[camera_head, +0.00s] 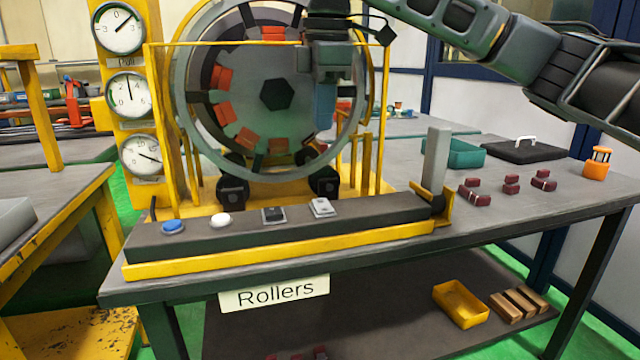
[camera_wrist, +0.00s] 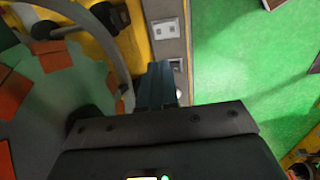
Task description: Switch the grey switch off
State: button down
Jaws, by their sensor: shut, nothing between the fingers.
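The grey switch (camera_head: 322,208) is a small light rocker on a plate, on the dark control panel (camera_head: 380,211). It is the rightmost of the small controls there. In the wrist view a light switch plate (camera_wrist: 165,28) shows beyond my fingers, on the grey panel strip. I cannot tell which way its rocker is tipped. My gripper (camera_head: 325,125) points down in front of the large ring, above the panel and apart from the switch. Its blue-grey fingers (camera_wrist: 158,85) are closed together and empty. They partly cover a second control (camera_wrist: 176,65).
Left along the panel are a black switch (camera_head: 273,214), a white button (camera_head: 220,220) and a blue button (camera_head: 173,227). A tall grey lever (camera_head: 436,160) stands at the right end. The big ring (camera_head: 181,105) rises behind. Dark red parts (camera_head: 474,196) lie right.

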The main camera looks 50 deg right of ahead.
aim_at(319, 202)
jog(key=f, duration=0.4)
jog(key=w+f+b, duration=0.1)
jog(key=f, duration=0.3)
jog(key=d+f+b, duration=0.1)
jog(key=f, duration=0.4)
jog(key=shift+w+f, duration=0.1)
jog(key=shift+w, duration=0.15)
jog(key=shift+w+f, duration=0.1)
jog(key=shift+f, duration=0.25)
jog(key=shift+p, duration=0.35)
jog(key=shift+f, duration=0.15)
jog(key=shift+s+a, duration=0.4)
jog(key=shift+s, duration=0.2)
jog(key=shift+r+p, duration=0.25)
jog(key=shift+p, duration=0.1)
